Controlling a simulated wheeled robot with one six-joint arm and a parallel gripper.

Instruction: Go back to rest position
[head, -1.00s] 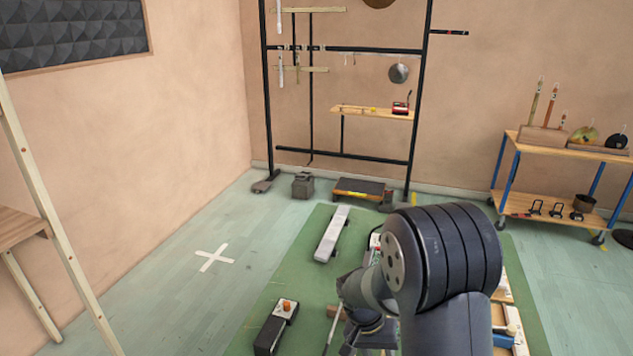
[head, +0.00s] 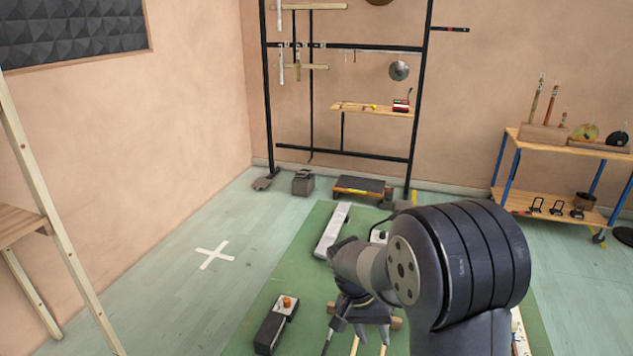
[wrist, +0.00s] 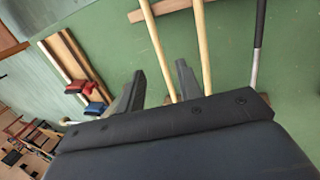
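My gripper (head: 361,328) hangs over the green mat (head: 262,306) in the head view, below the bend of my arm. In the wrist view its two dark fingers (wrist: 160,84) stand apart with nothing gripped between them. Two pale wooden sticks (wrist: 157,50) lie beyond the fingers on the mat, across a brown wooden bar (wrist: 174,8). A metal rod with a black handle (wrist: 260,25) lies to their right. My arm hides part of the mat's right side.
A dark box with an orange knob (head: 274,327) and a long pale bar (head: 332,232) are on the mat. A black rack (head: 422,110) and a blue-legged cart (head: 508,172) stand behind. Red- and blue-headed mallets (wrist: 90,98) lie at left in the wrist view. Floor around the white cross (head: 214,255) is clear.

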